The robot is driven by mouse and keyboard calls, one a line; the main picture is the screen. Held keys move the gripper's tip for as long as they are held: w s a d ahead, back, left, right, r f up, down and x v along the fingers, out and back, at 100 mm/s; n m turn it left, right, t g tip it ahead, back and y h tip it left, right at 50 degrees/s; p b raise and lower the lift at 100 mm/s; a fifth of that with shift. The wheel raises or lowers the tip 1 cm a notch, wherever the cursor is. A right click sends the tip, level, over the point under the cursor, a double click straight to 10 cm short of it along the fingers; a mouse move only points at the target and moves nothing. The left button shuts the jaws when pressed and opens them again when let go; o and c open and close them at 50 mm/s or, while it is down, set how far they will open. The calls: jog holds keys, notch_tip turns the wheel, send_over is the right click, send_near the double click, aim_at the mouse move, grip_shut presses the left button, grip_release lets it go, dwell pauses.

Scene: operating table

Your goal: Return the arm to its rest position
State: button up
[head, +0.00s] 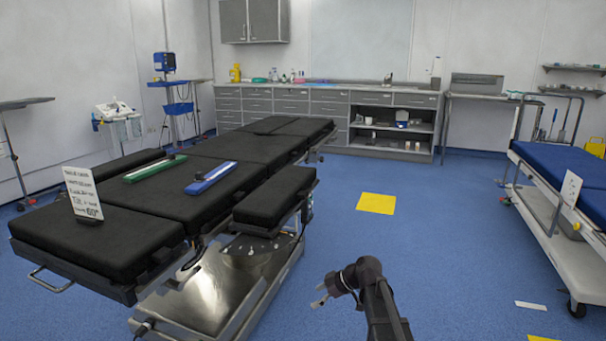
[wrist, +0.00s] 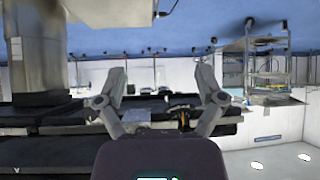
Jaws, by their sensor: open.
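My gripper (head: 319,294) shows in the head view at the bottom centre, at the end of my dark arm. It is to the right of the operating table's metal base and above the blue floor. In the wrist view my gripper (wrist: 160,82) has its two fingers spread apart, with nothing between them. The black operating table (head: 190,205) stands to the left, apart from my gripper. A green strip (head: 152,170) and a blue strip (head: 211,178) with small dark items lie on it.
A white sign (head: 82,192) stands on the table's near end. A blue-topped stretcher (head: 565,172) is at the right. Grey cabinets (head: 290,104) line the back wall. Blue floor with a yellow square (head: 376,203) is free between table and stretcher.

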jog(key=s+d+m+g+h+p, duration=0.1)
jog(key=s+d+m+h+p, duration=0.2)
jog(key=s+d+m+h, duration=0.45)
jog(key=s+d+m+g+h+p, duration=0.1)
jog(key=s+d+m+h+p, duration=0.3)
jog(key=s+m, duration=0.6)
notch_tip(320, 180, up, 37)
jog(key=s+d+n+y+p, duration=0.1)
jog(key=s+n+y+p, duration=0.1)
jog(key=p, duration=3.4)
jog(key=shift+r, duration=0.2)
jog(key=shift+d, duration=0.1)
jog(key=c, duration=0.4)
jog(key=shift+c, duration=0.2)
jog(key=shift+s+d, duration=0.1)
